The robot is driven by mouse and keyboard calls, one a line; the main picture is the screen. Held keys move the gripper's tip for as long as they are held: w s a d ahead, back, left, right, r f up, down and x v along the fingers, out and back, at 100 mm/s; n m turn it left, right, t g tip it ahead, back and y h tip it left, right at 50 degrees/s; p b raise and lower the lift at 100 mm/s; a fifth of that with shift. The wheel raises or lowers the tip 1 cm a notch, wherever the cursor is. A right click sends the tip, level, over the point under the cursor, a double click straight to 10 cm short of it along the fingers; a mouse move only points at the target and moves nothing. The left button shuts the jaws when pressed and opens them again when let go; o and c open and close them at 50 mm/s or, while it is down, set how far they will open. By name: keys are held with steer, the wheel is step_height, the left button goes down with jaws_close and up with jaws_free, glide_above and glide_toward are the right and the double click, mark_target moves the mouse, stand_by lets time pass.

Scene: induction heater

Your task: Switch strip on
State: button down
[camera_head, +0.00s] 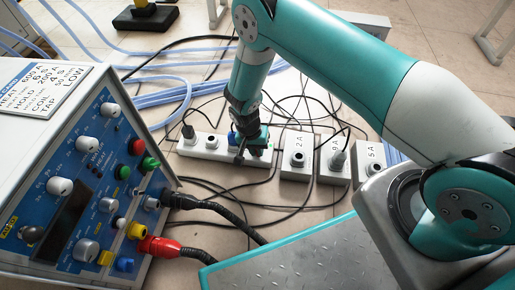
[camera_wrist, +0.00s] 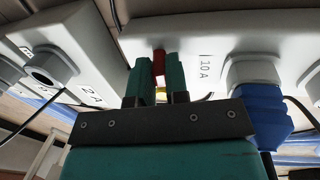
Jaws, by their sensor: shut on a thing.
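The white power strip (camera_head: 220,156) lies on the floor right of the heater. In the wrist view the strip (camera_wrist: 215,38), marked 10 A, fills the upper right. A small red part (camera_wrist: 159,62), which looks like the strip's switch, sits between the two teal fingertips of my gripper (camera_wrist: 157,75). My gripper is shut on it at the strip's right end, also seen in the head view (camera_head: 248,152). A small yellow bit shows lower between the fingers. Whether the switch is on or off cannot be told.
A blue plug (camera_wrist: 258,108) sits in the strip close beside my gripper. Socket blocks, including one marked 2 A (camera_head: 297,171), stand to the right. The blue-fronted heater (camera_head: 90,190) stands at left. Black cables and blue hoses (camera_head: 165,85) cross the floor.

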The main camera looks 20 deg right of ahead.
steer(key=c, duration=1.4)
jaws_free()
steer(key=a+r+p, duration=0.1)
steer(key=r+p, duration=0.3)
steer(key=r, duration=0.4)
steer(key=w+a+r+p, duration=0.1)
steer(key=a+r+p, duration=0.1)
steer(key=r+p, duration=0.3)
step_height(320, 180, up, 4)
steer(key=shift+w, duration=0.3)
